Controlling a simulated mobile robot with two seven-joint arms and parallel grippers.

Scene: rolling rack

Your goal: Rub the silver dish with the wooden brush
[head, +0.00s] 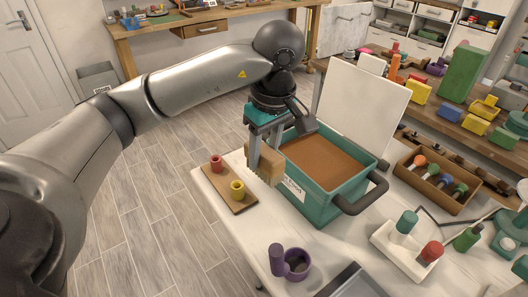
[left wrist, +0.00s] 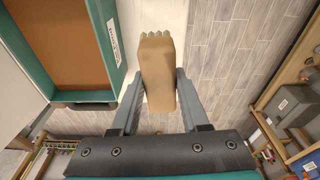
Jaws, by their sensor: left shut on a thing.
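My left gripper (head: 262,160) is shut on the wooden brush (head: 268,168), a tan wooden block. In the left wrist view the brush (left wrist: 157,80) sits between the two fingers (left wrist: 155,100), with a jagged end pointing away from them. The brush is beside the near left side of a teal bin, over the white table; I cannot tell if it touches anything below. A grey, silver-rimmed flat piece (head: 352,283), cut by the bottom edge of the head view, may be the silver dish; I cannot be sure. My right gripper is not in view.
The teal bin (head: 325,208) with brown contents and dark handles stands right of the brush. A wooden board (head: 240,206) with red and yellow cups lies at the left table edge. A purple cup (head: 297,265) stands in front. A white tray (head: 393,254) holds pegs at right.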

